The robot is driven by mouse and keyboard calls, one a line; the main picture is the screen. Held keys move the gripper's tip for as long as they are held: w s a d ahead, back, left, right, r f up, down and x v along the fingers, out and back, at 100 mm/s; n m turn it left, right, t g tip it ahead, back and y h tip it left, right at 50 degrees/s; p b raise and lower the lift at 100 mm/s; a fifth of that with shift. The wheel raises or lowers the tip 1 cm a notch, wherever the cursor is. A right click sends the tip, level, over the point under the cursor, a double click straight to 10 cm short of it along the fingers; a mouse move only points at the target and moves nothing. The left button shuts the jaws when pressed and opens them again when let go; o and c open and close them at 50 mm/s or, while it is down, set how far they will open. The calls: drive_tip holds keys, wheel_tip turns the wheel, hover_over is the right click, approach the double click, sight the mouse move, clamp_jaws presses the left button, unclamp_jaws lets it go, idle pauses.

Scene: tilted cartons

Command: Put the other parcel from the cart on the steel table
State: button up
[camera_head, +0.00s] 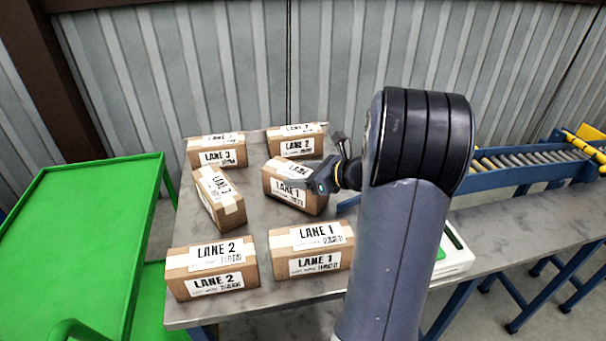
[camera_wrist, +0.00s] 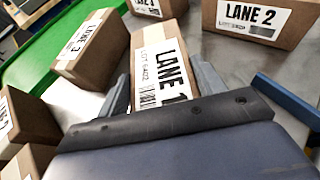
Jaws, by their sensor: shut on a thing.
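My gripper (camera_head: 327,180) is shut on a brown carton parcel labelled LANE 1 (camera_head: 290,190), over the middle of the steel table (camera_head: 252,222). In the wrist view the two fingers (camera_wrist: 163,90) sit on either side of this parcel (camera_wrist: 152,55). The parcel is turned at an angle; I cannot tell whether its base touches the table. The green cart (camera_head: 85,225) stands at the left; its visible top is bare, and part of its lower shelf shows. My arm hides part of the table on the right.
Several cartons surround the held parcel: LANE 3 (camera_head: 217,157) and LANE 2 (camera_head: 297,146) behind, a turned LANE 3 (camera_head: 222,205) left, LANE 2 (camera_head: 212,285) and LANE 1 (camera_head: 318,264) in front. A roller conveyor (camera_head: 530,160) is at the right. A corrugated wall closes the back.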

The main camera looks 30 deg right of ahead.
drive_tip(key=shift+f, duration=0.2)
drive_tip(key=o, duration=1.2)
drive_tip(key=shift+r, duration=0.25)
drive_tip(key=shift+s+d+r, duration=0.15)
drive_tip(key=shift+s+d, duration=0.05)
drive_tip(key=shift+s, duration=0.05)
drive_tip(key=p+v, duration=0.1)
drive_tip(key=v, duration=1)
drive_tip(key=shift+s, duration=0.15)
